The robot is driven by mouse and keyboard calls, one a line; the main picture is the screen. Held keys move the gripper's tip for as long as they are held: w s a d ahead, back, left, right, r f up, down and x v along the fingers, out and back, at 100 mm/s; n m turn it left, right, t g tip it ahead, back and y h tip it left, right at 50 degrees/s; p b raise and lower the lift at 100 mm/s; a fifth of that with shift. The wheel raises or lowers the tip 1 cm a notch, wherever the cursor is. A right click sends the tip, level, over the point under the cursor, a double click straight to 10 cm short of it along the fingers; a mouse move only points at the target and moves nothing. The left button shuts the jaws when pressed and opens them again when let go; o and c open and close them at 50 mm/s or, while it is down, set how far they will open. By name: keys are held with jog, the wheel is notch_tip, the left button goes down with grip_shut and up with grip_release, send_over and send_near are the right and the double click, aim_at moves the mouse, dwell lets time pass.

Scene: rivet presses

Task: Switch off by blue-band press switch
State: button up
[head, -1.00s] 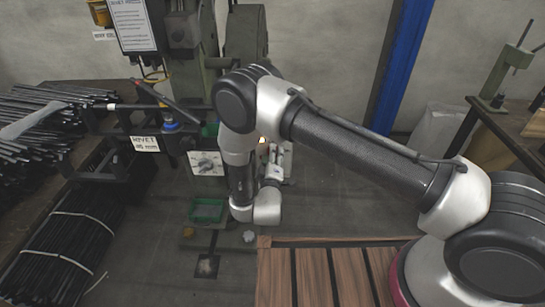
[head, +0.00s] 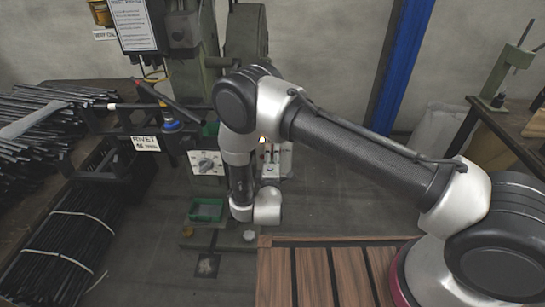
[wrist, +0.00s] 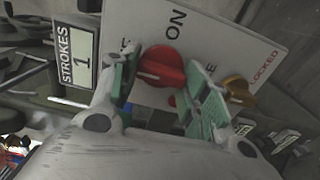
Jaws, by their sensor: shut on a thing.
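In the wrist view, a red rotary switch knob (wrist: 162,66) sits on a white plate (wrist: 215,28), with the word ON above it. My gripper (wrist: 166,82) has its green-padded fingers on both sides of the knob and is shut on it. The lower part of the knob's plate is hidden by the fingers. In the head view, my gripper is hidden behind my own wrist. A small blue band (head: 171,125) shows on the press at the left.
A yellow knob (wrist: 237,88) marked LOCKED is right of the red one. A STROKES counter (wrist: 78,58) reading 1 is at left.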

jog(key=o, duration=1)
jog(key=shift+s, duration=0.1)
jog(key=s, duration=0.7)
jog(key=shift+s+a, duration=0.15)
jog(key=shift+s, duration=0.05)
